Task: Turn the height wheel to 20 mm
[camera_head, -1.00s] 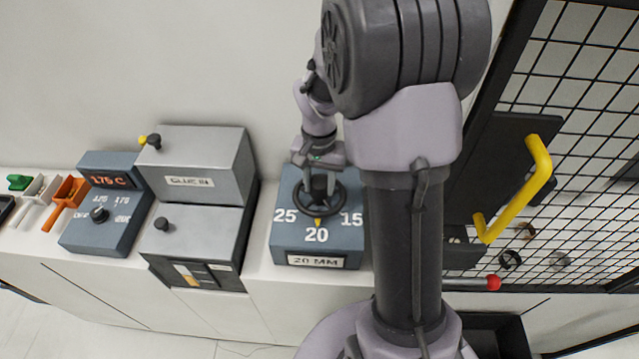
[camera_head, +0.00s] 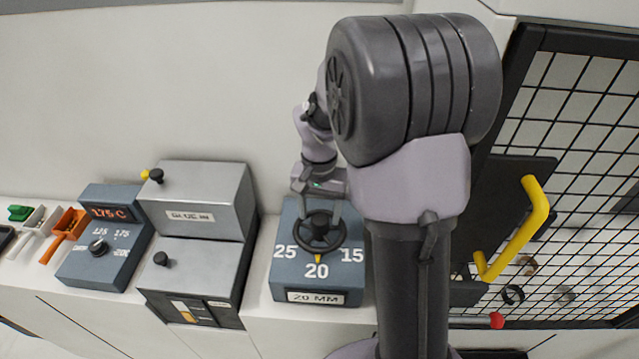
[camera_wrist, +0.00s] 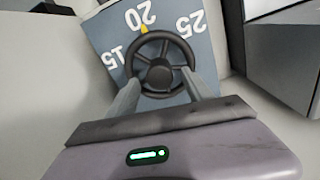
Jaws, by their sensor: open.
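The black height wheel (camera_head: 340,236) sits on top of a blue-grey box (camera_head: 290,262) marked 25, 20 and 15. Its yellow pointer (camera_head: 317,258) is at the 20 mark, and the label (camera_head: 315,297) on the box front reads 20 MM. My gripper (camera_head: 320,212) is open above the wheel, with a finger on each side of its hub. In the wrist view the wheel (camera_wrist: 186,50) and the yellow pointer (camera_wrist: 144,29) show beyond the two open fingers of my gripper (camera_wrist: 165,88). I cannot tell whether the fingertips touch the wheel.
Left of the wheel box stands a grey glue unit (camera_head: 212,188) with black knobs. Further left are a 175 C dial box (camera_head: 90,265) and small orange (camera_head: 70,222) and green (camera_head: 20,213) scoops. On the right is a mesh door (camera_head: 575,130) with a yellow handle (camera_head: 520,235).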

